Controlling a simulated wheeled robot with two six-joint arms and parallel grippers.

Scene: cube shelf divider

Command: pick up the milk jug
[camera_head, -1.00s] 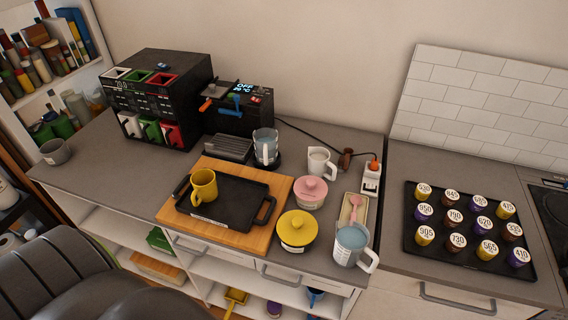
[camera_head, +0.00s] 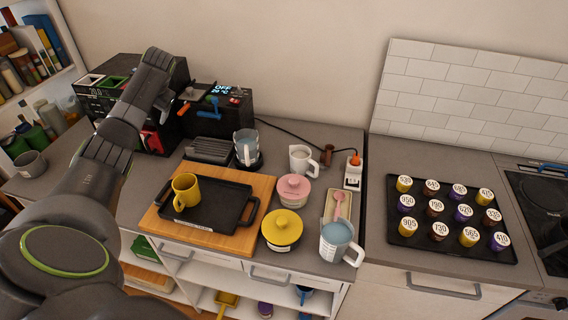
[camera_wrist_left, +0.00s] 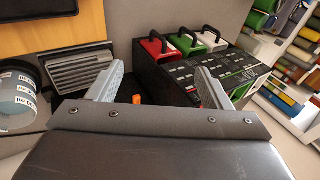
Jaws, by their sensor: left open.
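My left gripper (camera_head: 154,68) is raised in front of the black box at the counter's back left, well to the left of the jug. In the left wrist view my left gripper (camera_wrist_left: 158,86) is open, with nothing between its two grey fingers. The white jug is not seen in that view. My right gripper is out of view.
The black box (camera_wrist_left: 178,72) with coloured drawers is close to my left gripper.

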